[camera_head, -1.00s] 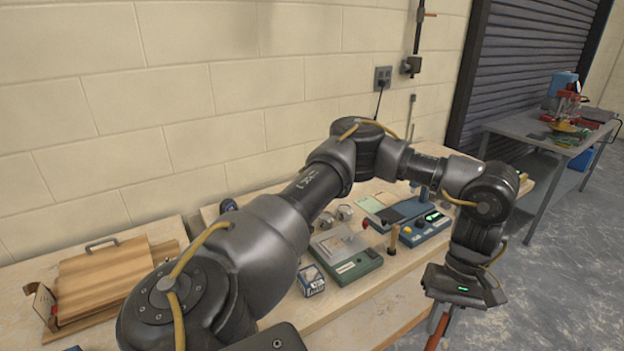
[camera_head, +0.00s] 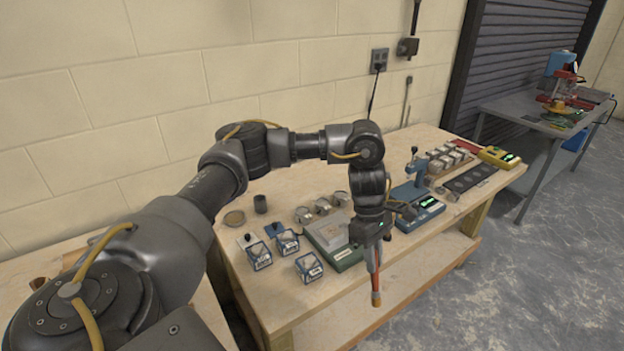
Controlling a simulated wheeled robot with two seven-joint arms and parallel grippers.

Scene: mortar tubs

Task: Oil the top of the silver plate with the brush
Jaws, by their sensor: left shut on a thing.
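My left gripper (camera_head: 372,260) is shut on the brush (camera_head: 376,284), which hangs nearly upright with its red-orange handle below the jaws. The brush shows in front of the bench's front edge; its height over the bench is hard to judge. A pale panel also tops a green-based device (camera_head: 345,262) just left of the gripper, partly hidden by my arm. My right gripper is not in view.
Several small blue-and-white boxes (camera_head: 309,267) stand near the bench's front. Round metal tins (camera_head: 323,206) and a dark cup (camera_head: 260,203) stand behind. A blue device (camera_head: 425,211) is right of my arm. The wooden bench (camera_head: 285,183) has bare room at back left.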

